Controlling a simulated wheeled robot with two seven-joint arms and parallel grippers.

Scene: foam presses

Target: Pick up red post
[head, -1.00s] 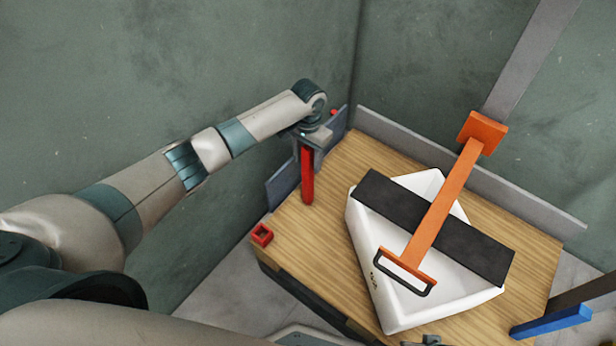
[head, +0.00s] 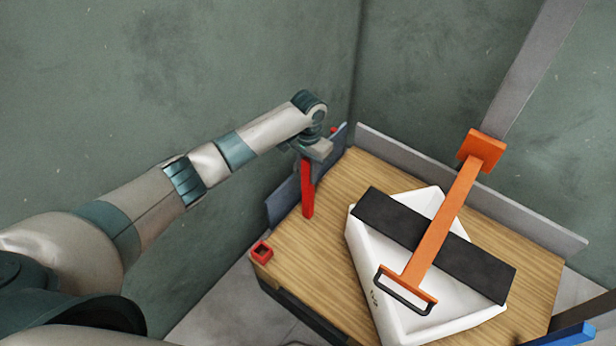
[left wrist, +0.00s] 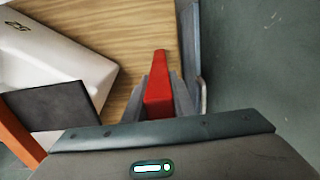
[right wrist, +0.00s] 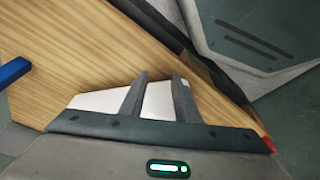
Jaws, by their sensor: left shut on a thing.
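The red post (head: 308,188) is a long, slim upright bar near the left edge of the wooden table. My left gripper (head: 312,153) is at its upper end, shut on it. In the left wrist view the red post (left wrist: 158,88) runs between the two grey fingers and points away over the table. I cannot tell whether its lower end touches the table. My right gripper (right wrist: 158,90) shows only in the right wrist view, open and empty, with a gap between its fingers.
A small red square socket (head: 262,252) sits at the table's left corner. A white three-cornered tray (head: 362,262) stands on the table (head: 345,190), crossed by a black bar (head: 400,222) and an orange bar (head: 440,235). Grey upright panels (head: 470,190) edge the back.

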